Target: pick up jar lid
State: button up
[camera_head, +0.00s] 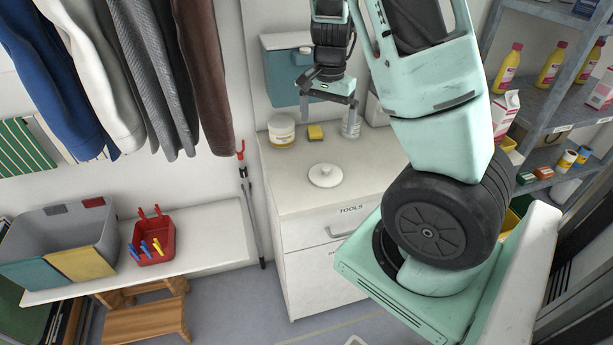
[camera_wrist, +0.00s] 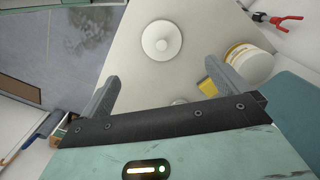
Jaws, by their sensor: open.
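The jar lid (camera_head: 325,175) is a white round disc with a small knob, lying flat with its knob up on the white cabinet top (camera_head: 290,200). In the wrist view the jar lid (camera_wrist: 161,40) sits at the top middle, beyond the fingertips and apart from them. My gripper (camera_head: 328,108) is above the back part of the cabinet top, behind the lid in the head view. In the wrist view my gripper (camera_wrist: 168,80) has its two fingers spread wide, with nothing held between them.
A jar with a yellow band (camera_head: 281,130), a yellow sponge (camera_head: 316,132) and a clear bottle (camera_head: 351,124) stand along the back of the cabinet top. The bottle is close to my right finger in the head view. The top around the lid is clear.

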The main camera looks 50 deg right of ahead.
send_over(325, 168)
jog(key=f, duration=1.2)
jog(key=shift+s+a+f, duration=0.15)
jog(key=shift+a, duration=0.1)
jog(key=shift+d+f, duration=0.15)
jog(key=shift+f, duration=1.15)
jog(key=shift+d+f, duration=0.1)
jog(key=shift+f, duration=1.2)
jog(key=c, duration=0.7)
